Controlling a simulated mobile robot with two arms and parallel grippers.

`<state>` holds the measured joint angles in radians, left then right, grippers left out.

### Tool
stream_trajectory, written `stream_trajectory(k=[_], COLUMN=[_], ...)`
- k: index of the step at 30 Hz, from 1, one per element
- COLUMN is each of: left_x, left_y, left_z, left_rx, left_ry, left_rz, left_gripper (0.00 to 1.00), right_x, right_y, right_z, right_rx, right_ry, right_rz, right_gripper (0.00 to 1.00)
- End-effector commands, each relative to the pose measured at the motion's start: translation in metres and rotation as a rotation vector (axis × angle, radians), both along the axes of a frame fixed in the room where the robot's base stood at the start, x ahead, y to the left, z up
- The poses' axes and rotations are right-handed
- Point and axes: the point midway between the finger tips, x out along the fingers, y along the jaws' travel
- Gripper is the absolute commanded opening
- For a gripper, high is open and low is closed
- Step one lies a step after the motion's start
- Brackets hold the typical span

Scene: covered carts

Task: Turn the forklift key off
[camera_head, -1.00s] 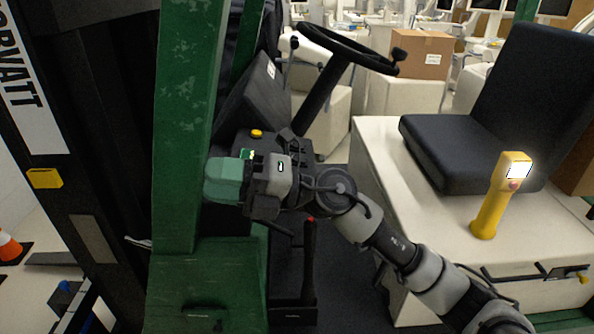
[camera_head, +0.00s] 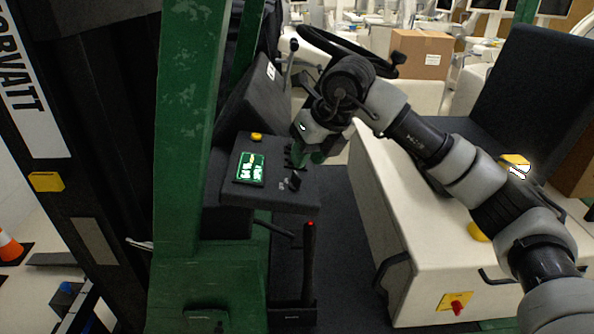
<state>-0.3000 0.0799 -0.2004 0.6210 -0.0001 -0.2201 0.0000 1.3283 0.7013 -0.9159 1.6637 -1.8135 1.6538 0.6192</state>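The forklift's dark dash panel (camera_head: 240,195) is in the middle of the head view. A small black key-like knob (camera_head: 294,181) stands up near its right front edge, beside faint markings. My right gripper (camera_head: 309,156) is just behind and to the right of the knob, pointing down, with greenish fingers. It looks apart from the knob. The arm and wrist partly hide the fingers, so their opening is unclear. My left gripper is not in view.
A lit green display (camera_head: 250,168) and a yellow button (camera_head: 256,136) are on the panel. The steering wheel (camera_head: 330,45) is behind my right wrist. A green post (camera_head: 190,120) stands left. A red switch on a yellow plate (camera_head: 457,305) is low right.

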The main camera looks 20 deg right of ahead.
Motion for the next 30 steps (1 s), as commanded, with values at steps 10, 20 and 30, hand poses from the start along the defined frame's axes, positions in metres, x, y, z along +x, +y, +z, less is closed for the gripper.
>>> stream_trajectory(k=[10, 20, 30], left_x=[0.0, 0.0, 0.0], left_y=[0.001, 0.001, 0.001], left_z=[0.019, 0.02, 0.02], left_rx=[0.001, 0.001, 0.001], left_ry=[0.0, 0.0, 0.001], left_rz=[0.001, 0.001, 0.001], left_gripper=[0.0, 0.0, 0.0], right_x=[0.018, 0.021, 0.021], right_y=[0.015, 0.017, 0.017], right_z=[-0.049, -0.058, -0.058], right_rx=[0.001, 0.002, 0.002], right_ry=[0.002, -0.001, -0.001], right_rz=[0.002, 0.001, 0.001], right_gripper=[0.34, 0.34, 0.0])
